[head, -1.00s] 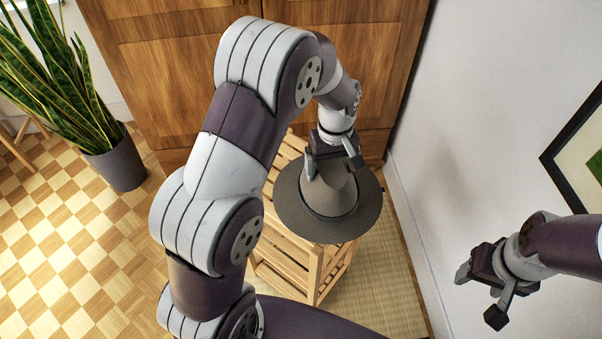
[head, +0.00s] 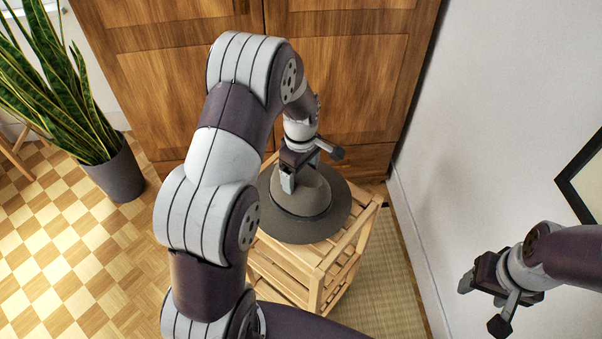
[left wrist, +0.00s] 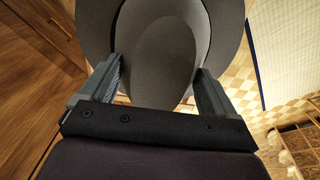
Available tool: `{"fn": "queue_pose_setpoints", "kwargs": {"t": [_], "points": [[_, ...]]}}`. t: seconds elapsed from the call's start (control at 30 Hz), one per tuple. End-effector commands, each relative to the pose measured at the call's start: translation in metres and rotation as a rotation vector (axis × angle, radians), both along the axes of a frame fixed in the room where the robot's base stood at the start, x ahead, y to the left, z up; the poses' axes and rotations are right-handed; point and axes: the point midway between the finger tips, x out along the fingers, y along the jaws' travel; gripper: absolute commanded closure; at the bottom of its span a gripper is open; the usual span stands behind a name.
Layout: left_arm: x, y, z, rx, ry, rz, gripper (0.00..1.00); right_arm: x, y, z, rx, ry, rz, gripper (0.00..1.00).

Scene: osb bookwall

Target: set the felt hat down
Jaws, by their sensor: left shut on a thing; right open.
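The grey-brown felt hat (head: 312,222) is brim-down at the top of a slatted wooden rack (head: 352,226) in the head view. My left gripper (head: 310,180) is shut on the hat's crown from above. In the left wrist view the hat (left wrist: 230,25) fills the upper middle, with my left gripper's fingers (left wrist: 158,80) on both sides of the crown. I cannot tell whether the brim touches the slats; part of the hat is hidden behind my arm. My right gripper (head: 485,308) is open and empty at the lower right, away from the rack.
A wooden cabinet (head: 345,80) stands behind the rack. A white wall (head: 490,120) with a framed picture (head: 585,180) is on the right. A potted snake plant (head: 115,170) stands at left on the checkered floor. A woven mat (head: 385,300) lies beneath the rack.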

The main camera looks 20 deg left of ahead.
Motion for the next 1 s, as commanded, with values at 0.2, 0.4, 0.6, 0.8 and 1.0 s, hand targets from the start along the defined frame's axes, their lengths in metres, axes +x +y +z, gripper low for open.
{"fn": "queue_pose_setpoints", "kwargs": {"t": [0.2,0.4,0.6,0.8,1.0], "points": [[0.001,0.000,-0.011,0.001,-0.002,0.000,0.61,0.000,0.000,0.000,0.000,0.000,0.000,0.40],[0.000,0.000,-0.014,0.001,-0.001,0.000,0.61,0.000,0.000,-0.001,0.000,0.000,0.000,0.40],[0.000,0.000,-0.013,0.001,-0.001,0.000,0.00,0.000,0.000,-0.001,0.000,0.000,0.000,0.40],[0.001,0.000,-0.001,0.001,-0.004,0.000,0.00,0.000,0.000,0.000,0.000,0.000,0.000,0.40],[0.002,0.000,0.051,0.001,-0.008,-0.001,0.00,0.000,0.000,0.001,0.000,0.000,0.000,0.40]]}}
